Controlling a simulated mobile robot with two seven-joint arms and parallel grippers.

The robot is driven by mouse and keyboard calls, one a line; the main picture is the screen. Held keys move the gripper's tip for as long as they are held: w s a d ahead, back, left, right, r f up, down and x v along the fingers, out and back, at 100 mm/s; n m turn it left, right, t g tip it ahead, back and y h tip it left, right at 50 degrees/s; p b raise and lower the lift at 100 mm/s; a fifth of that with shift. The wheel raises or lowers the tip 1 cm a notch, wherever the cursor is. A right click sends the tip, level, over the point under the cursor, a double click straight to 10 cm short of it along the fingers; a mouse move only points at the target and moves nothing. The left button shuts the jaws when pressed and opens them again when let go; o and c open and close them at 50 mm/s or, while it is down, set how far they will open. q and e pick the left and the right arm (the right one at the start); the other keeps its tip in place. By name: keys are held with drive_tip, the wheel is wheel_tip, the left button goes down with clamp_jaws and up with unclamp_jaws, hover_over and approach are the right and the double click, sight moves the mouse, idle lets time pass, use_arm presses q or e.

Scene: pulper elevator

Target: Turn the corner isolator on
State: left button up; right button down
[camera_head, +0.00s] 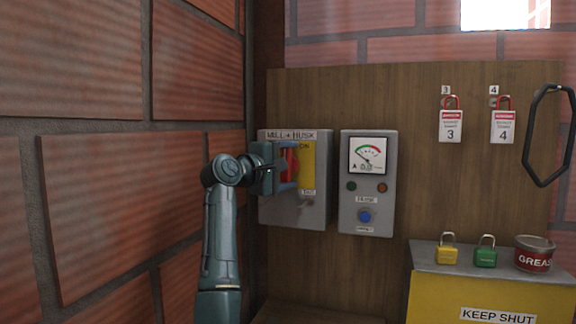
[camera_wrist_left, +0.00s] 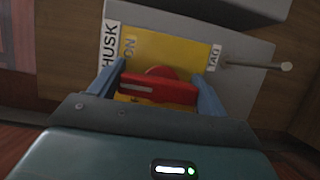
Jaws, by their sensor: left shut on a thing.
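The corner isolator is a grey box (camera_head: 314,205) with a yellow plate (camera_head: 308,165), labelled "MILL + HUSK", on the wooden board beside the brick corner. Its red handle (camera_wrist_left: 158,88) sits on the yellow plate; in the head view it is partly hidden by my left gripper (camera_head: 284,168). In the left wrist view my left gripper (camera_wrist_left: 162,84) has one blue finger at each end of the red handle, shut on it. The "ON" word shows on the plate near the left finger. My right gripper is in neither view.
A grey meter box (camera_head: 367,205) with a dial and blue knob stands close right of the isolator. Red tags numbered 3 (camera_head: 451,125) and 4 (camera_head: 503,126) hang farther right. A yellow cabinet (camera_head: 440,292) holds padlocks and a grease tin (camera_head: 534,254). The brick wall (camera_head: 105,190) is close on the left.

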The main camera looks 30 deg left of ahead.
use_arm(q)
drive_tip(key=o, duration=1)
drive_tip(key=shift+s, duration=0.3)
drive_tip(key=s+b, duration=0.1)
drive_tip(key=s, duration=0.3)
drive_tip(key=s+a+b, duration=0.1)
drive_tip(key=s, duration=0.3)
drive_tip(key=s+a+b, duration=0.1)
drive_tip(key=s, duration=0.3)
drive_tip(key=shift+s, duration=0.2)
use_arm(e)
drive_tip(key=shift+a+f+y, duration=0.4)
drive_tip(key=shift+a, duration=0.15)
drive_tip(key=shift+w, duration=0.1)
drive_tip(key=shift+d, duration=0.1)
